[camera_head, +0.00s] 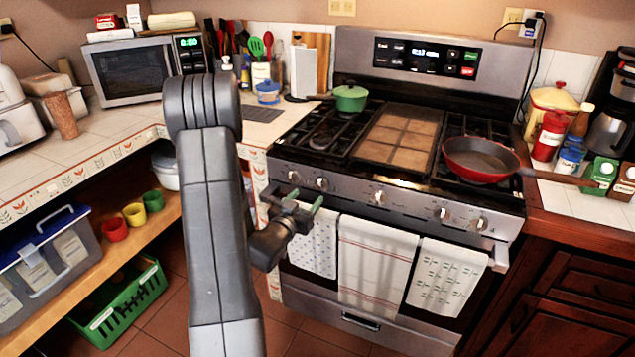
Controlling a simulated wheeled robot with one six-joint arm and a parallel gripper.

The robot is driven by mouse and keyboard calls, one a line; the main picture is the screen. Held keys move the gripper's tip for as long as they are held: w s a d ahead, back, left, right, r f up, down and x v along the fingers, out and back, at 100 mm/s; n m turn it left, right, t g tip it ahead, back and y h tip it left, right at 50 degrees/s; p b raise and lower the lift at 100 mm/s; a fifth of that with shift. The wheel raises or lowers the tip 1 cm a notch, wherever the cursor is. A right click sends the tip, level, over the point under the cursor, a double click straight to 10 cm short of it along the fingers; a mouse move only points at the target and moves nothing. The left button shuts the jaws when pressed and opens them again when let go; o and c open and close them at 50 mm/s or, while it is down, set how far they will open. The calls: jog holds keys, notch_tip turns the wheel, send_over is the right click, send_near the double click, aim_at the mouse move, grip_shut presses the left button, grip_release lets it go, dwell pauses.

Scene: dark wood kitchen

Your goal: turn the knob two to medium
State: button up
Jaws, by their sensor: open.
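The stove front has a row of several silver knobs. The first knob from the left (294,176) and the second knob (321,183) show just above my gripper (304,201). The middle knob (379,197) and two knobs at the right, one here (440,213) and one at the end (482,223), are in clear view. No labels or settings are readable. My gripper is open and empty, its green-tipped fingers in front of the left part of the stove, a little below the first two knobs. Whether it touches the stove cannot be told.
Towels (375,262) hang on the oven handle below the knobs. A green pot (350,98) and a red pan (480,158) sit on the burners; the pan's handle reaches over the right counter. A tiled counter edge (258,165) stands left of the stove.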

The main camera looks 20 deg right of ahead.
aim_at(319, 182)
jog(key=p+x, duration=0.1)
jog(key=x, duration=0.7)
jog(key=shift+w+d, duration=0.2)
jog(key=c, duration=1)
